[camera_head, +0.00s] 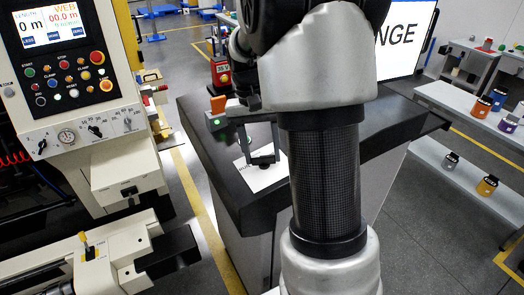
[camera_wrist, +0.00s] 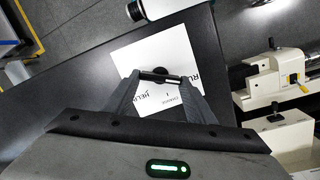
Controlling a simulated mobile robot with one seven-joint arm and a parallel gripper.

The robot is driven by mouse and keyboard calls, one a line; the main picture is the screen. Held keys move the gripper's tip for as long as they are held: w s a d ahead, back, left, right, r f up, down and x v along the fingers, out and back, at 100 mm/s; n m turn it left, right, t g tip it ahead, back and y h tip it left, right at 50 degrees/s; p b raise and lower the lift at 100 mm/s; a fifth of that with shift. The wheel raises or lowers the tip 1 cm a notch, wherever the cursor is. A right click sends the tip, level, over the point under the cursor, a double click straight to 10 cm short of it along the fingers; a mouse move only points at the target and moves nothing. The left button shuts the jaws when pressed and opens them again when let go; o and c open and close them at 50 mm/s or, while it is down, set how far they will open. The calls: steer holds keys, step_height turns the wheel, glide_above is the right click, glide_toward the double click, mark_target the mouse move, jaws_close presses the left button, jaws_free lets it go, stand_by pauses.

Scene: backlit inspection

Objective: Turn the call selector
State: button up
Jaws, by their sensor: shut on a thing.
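The call selector is a small black knob with a bar handle (camera_wrist: 160,76), set on a white label plate (camera_wrist: 138,52) on a dark console top. Printed words stand around it on the plate; "HELP" and "CHANGE" can be read, another is partly covered. My gripper (camera_wrist: 159,79) is shut on the bar, one finger at each end of it. In the head view my gripper (camera_head: 263,160) reaches down onto the plate (camera_head: 252,177). The knob is mostly hidden there by the fingers. The bar lies nearly crosswise in the wrist view.
A cream machine with a control panel (camera_head: 68,65) stands at the left. A screen (camera_head: 405,40) ending in "NGE" stands behind my arm. Shelves (camera_head: 465,150) with several small containers are at the right. A white cylinder (camera_wrist: 150,8) shows at the wrist view's top.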

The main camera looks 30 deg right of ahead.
steer(key=o, duration=1)
steer(key=shift+o, duration=0.2)
step_height(320, 180, up, 17)
steer(key=w+a+p, duration=0.1)
steer(key=w, duration=0.1)
steer(key=shift+w+a, duration=0.25)
steer(key=shift+a, duration=0.05)
steer(key=shift+r, duration=0.15)
steer(key=s+a+f+n+t, duration=0.1)
steer(key=s+a+n+t, duration=0.1)
steer(key=s, duration=0.4)
steer(key=s+a+f+n+t, duration=0.1)
steer(key=s+a+f+t, duration=0.1)
steer(key=s+a, duration=0.3)
steer(key=s+a+f+n+t+y, duration=0.1)
steer(key=s+a+f+n+t, duration=0.1)
steer(key=s, duration=0.6)
steer(key=shift+s+a+n+t, duration=0.3)
steer(key=shift+a+t, duration=0.3)
steer(key=shift+a, duration=0.3)
